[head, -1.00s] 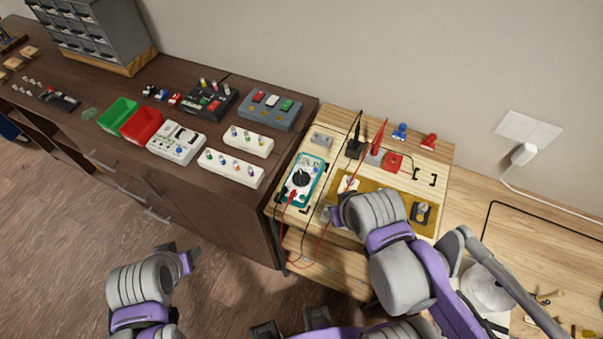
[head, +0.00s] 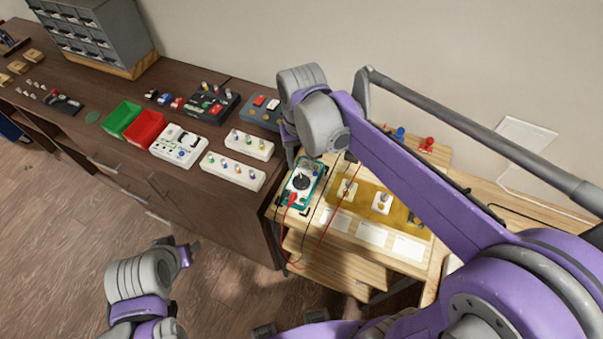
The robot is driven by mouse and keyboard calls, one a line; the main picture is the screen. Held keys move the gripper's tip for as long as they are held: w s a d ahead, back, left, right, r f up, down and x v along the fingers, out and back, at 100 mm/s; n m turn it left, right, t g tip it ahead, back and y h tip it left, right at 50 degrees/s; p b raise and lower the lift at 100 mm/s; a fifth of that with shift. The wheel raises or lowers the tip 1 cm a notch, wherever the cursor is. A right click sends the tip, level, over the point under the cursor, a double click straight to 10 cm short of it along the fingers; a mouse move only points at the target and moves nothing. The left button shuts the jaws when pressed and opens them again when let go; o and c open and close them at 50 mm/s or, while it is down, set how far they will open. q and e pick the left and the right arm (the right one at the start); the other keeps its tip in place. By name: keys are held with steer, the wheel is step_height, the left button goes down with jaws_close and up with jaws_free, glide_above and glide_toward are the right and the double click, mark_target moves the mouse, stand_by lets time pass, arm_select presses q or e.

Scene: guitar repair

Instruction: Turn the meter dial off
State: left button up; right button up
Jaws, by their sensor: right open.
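The teal and white multimeter (head: 301,187) lies on the light wooden bench, near its left edge. Its round black dial (head: 302,181) faces up; the pointer's setting is too small to read. Red and black leads run from its lower end over the bench's front edge. My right gripper (head: 291,160) hangs just above the meter's upper end, partly hidden behind its own wrist, apart from the dial as far as I can tell. It is open. My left gripper (head: 190,252) is low at the left, over the floor, far from the meter; its jaws are too unclear to judge.
A mustard mat (head: 416,220) with small knobbed parts lies right of the meter. White cards lie in front of it.

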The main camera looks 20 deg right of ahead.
mark_target(301, 179)
step_height(301, 179, down, 7)
stand_by(0.3)
jaws_close()
stand_by(0.3)
